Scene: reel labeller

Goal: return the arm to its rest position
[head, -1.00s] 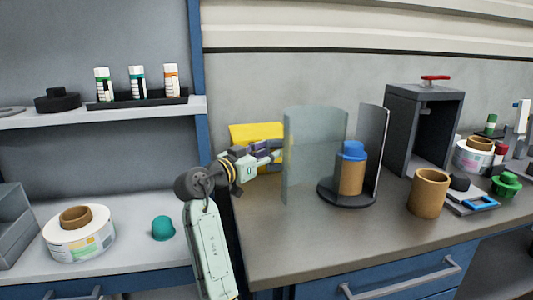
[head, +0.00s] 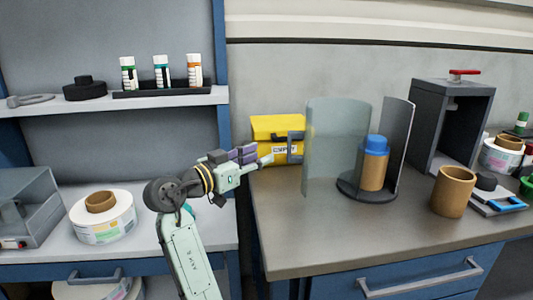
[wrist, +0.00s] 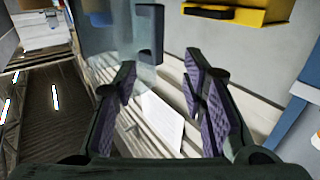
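My gripper (head: 252,157) is in the middle of the head view, in front of the gap between the left shelf unit and the bench. It is raised and points right, towards a yellow box (head: 277,128). In the wrist view its purple-padded fingers (wrist: 162,88) stand apart with nothing held between them. My arm is bent, with its dark joint left of the gripper and a pale link below.
A clear curved shield (head: 335,150) and a dark turntable with a blue-capped brown bottle (head: 373,165) stand on the bench right of my gripper. A cardboard tube (head: 453,192) is farther right. A label reel (head: 103,222) and grey box (head: 27,205) are left.

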